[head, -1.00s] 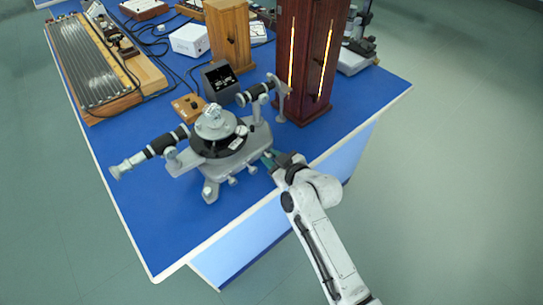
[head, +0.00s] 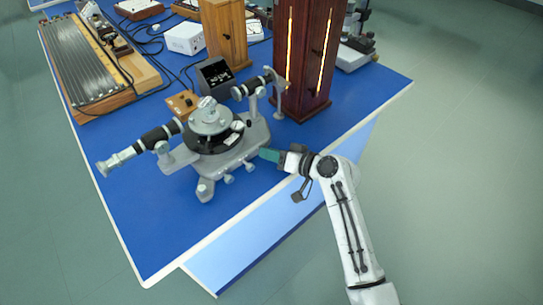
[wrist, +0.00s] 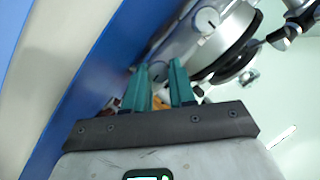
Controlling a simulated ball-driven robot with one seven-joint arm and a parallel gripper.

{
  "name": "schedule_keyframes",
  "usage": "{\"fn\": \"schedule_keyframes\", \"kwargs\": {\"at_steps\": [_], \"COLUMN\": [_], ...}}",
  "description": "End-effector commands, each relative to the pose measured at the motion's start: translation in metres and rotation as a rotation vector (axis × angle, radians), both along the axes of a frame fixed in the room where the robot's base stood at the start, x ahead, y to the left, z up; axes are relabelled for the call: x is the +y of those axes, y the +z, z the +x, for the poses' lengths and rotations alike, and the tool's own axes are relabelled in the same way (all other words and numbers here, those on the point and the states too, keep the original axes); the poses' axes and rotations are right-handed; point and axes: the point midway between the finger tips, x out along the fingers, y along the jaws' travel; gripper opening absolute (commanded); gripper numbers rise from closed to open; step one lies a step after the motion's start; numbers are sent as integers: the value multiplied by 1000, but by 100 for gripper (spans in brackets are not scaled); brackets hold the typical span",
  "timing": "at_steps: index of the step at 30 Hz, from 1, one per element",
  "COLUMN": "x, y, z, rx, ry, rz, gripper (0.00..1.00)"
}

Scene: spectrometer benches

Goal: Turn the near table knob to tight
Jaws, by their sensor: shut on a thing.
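The grey spectrometer (head: 200,155) stands on the blue bench, with a round table on top and a telescope tube on each side. Small grey knobs (head: 228,179) stick out low along its near side. My gripper (head: 268,155), with green fingers, reaches in from the right at the spectrometer's near right side. In the wrist view the fingers (wrist: 160,88) stand either side of a small grey knob (wrist: 158,71) at the base and are shut on it. The fingers hide much of this knob, and I cannot read any tight mark.
A dark red lamp housing (head: 305,65) with glowing slits stands just behind my gripper. A small black box (head: 215,78) and a wooden cabinet (head: 225,35) are farther back. The blue bench top (head: 150,235) is clear at the front.

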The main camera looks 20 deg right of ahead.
Motion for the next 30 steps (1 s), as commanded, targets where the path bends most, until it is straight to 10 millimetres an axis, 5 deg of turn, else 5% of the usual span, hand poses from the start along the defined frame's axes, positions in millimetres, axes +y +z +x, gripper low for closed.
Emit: {"fn": "schedule_keyframes", "kwargs": {"at_steps": [24, 25, 30], "x": [0, 0, 0], "y": [-3, -3, -2], "z": [-1, -1, 0], "rx": [42, 42, 40], "ry": [2, 2, 1], "rz": [112, 112, 112], "gripper": [0, 26, 35]}}
